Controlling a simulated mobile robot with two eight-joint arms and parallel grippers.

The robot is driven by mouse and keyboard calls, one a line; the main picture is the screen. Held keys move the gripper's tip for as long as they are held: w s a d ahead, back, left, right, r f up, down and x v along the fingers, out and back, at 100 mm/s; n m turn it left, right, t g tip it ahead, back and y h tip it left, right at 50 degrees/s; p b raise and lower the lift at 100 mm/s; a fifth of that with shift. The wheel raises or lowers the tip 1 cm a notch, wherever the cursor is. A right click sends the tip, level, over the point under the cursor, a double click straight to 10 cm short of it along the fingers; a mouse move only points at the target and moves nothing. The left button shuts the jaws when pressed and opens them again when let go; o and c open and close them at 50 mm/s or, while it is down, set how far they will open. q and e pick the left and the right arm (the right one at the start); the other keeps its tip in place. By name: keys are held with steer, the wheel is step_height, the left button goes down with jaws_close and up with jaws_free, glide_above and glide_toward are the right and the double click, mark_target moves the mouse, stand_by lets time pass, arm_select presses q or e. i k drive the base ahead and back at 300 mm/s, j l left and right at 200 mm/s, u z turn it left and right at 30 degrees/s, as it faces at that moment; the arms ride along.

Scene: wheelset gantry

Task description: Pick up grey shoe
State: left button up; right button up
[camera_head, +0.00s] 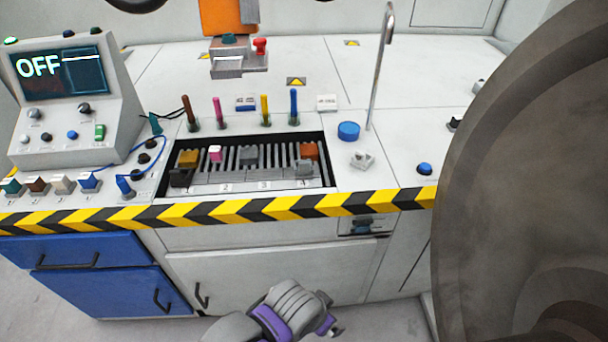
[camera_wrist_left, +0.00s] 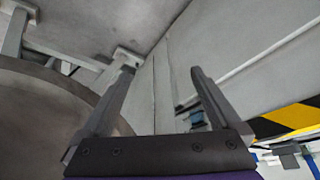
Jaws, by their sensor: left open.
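A grey block (camera_head: 248,155), which may be the grey shoe, sits in the slotted recess (camera_head: 163,190) in the worktop, between a pink-topped piece (camera_head: 215,154) and an orange-brown block (camera_head: 309,151). A lighter grey piece (camera_head: 304,169) is near label 4; I cannot tell for sure which is the shoe. My left gripper (camera_head: 332,327) is low in front of the cabinet, below and apart from the recess. In the left wrist view its fingers (camera_wrist_left: 162,70) are spread with nothing between them. My right gripper is not in view.
A large wheel (camera_head: 520,150) blocks the right side. Upright coloured handles, including a blue one (camera_head: 294,106), stand behind the recess. A thin metal post (camera_head: 378,75) rises to its right. A striped edge (camera_head: 230,211) runs along the front. A control console (camera_head: 75,105) stands left.

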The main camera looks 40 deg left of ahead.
mark_target(303, 169)
steer(key=k+u, duration=0.15)
steer(key=k, duration=0.5)
steer(key=u, duration=0.4)
steer(key=i+u, duration=0.1)
steer(key=u, duration=0.25)
steer(key=i+u, duration=0.1)
steer(key=u, duration=0.65)
steer(key=i, duration=0.05)
